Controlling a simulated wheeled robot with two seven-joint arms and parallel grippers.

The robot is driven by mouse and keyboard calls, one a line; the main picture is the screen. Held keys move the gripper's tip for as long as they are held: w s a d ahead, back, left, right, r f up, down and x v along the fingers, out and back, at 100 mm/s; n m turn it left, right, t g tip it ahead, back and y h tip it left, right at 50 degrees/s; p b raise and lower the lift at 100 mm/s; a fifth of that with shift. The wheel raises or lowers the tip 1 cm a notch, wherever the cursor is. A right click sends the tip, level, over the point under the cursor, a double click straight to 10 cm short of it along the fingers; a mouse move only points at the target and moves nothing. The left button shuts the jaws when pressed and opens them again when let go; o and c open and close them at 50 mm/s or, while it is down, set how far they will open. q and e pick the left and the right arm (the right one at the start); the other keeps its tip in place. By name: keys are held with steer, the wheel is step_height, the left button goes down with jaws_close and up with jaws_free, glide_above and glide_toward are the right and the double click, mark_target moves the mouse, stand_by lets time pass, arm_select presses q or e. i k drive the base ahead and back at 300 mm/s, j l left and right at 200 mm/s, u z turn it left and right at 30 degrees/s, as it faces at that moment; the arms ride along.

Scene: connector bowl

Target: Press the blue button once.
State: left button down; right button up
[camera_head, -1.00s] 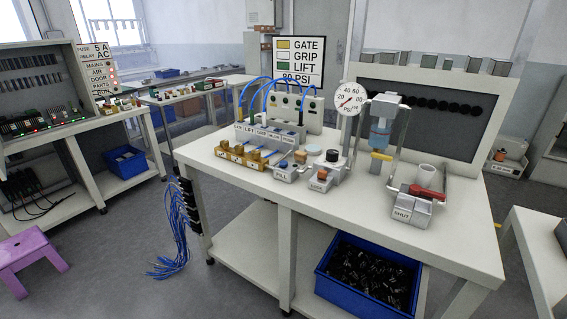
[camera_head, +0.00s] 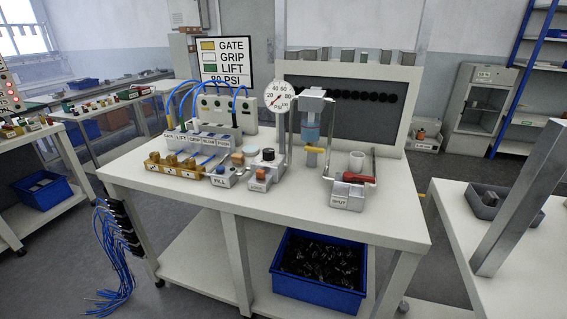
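On the middle workbench (camera_head: 390,222), a small round pale blue cap (camera_head: 250,149) sits behind the block labelled FILL (camera_head: 222,180). It is the only blue button-like thing I can make out, and it is too small to tell whether it is pressed. A tan cap (camera_head: 237,158) is just to its left and a black knob (camera_head: 268,154) to its right. An orange cap (camera_head: 261,173) is in front of the black knob. Neither of my grippers is in view.
A red-handled valve block labelled SHUT (camera_head: 347,196) is at the right. A blue bin (camera_head: 318,291) sits below. Another table (camera_head: 520,265) is at the right.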

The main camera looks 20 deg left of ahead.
mark_target(220, 168)
steer(key=j+z, duration=0.8)
steer(key=j, duration=0.2)
steer(key=k+j+z, duration=0.1)
steer(key=j+z, duration=0.3)
steer(key=k+j, duration=0.1)
steer(key=j, duration=0.4)
steer(key=k+j, duration=0.1)
steer(key=j, duration=0.4)
steer(key=z, duration=0.05)
